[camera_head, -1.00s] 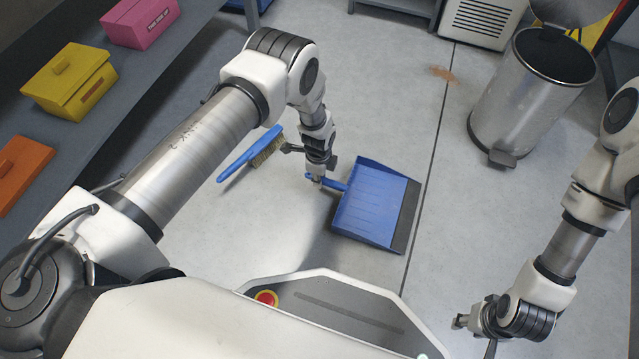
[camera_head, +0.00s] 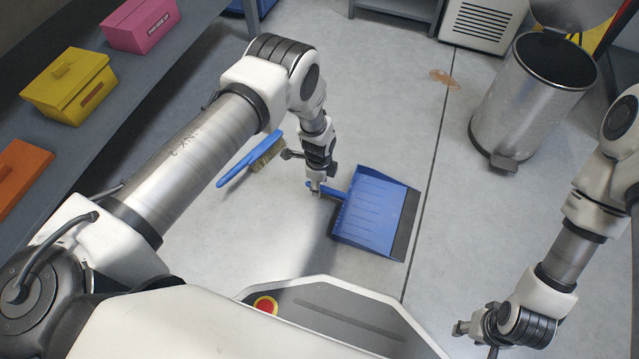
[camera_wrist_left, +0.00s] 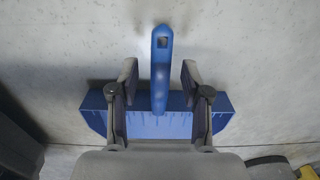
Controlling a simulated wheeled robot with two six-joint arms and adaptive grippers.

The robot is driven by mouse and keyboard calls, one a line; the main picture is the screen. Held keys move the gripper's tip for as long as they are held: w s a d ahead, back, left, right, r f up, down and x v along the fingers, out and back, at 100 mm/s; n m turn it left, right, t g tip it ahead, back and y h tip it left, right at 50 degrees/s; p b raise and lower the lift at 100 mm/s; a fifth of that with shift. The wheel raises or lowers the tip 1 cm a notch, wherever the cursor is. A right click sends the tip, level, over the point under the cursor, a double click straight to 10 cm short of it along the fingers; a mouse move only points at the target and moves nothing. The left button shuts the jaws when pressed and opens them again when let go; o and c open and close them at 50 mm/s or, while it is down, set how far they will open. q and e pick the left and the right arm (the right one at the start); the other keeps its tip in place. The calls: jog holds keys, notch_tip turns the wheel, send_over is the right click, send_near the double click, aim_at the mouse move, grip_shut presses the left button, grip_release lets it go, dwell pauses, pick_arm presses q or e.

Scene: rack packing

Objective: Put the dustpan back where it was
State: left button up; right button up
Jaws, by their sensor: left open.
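The blue dustpan (camera_head: 375,214) lies on the grey floor in the middle of the head view, its dark lip to the right and its handle to the left. My left gripper (camera_head: 316,188) is low at the handle. In the left wrist view the handle (camera_wrist_left: 161,75) runs between the two open fingers of my left gripper (camera_wrist_left: 160,90), with a gap on each side. The pan body (camera_wrist_left: 95,108) shows behind the fingers. My right gripper (camera_head: 470,330) is at the lower right, away from the dustpan; its finger opening is too small to make out.
A blue brush (camera_head: 240,165) lies on the floor just left of my left gripper. A steel trash bin (camera_head: 530,105) stands at the upper right, with a brownish patch (camera_head: 445,78) on the floor nearby. A grey shelf (camera_head: 95,135) holds pink, yellow and orange boxes.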

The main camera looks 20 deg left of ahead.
pick_arm(q)
notch_tip(320, 180, up, 11)
jog(key=p, duration=0.5)
jog(key=s+a+r+n, duration=0.2)
jog(key=s+n, duration=0.4)
jog(key=s, duration=0.4)
jog(key=s+a+r+n, duration=0.2)
jog(key=s+n, duration=0.4)
jog(key=s, duration=0.3)
jog(key=s+a+r+n, duration=0.1)
jog(key=s+a+n, duration=0.2)
jog(key=s+n, duration=0.55)
notch_tip(320, 180, up, 42)
jog(key=s+m+p, duration=0.1)
jog(key=m+p, duration=0.1)
jog(key=p, duration=3.9)
jog(key=shift+s+d+p, duration=0.2)
jog(key=shift+s+p, duration=0.1)
jog(key=shift+s, duration=0.05)
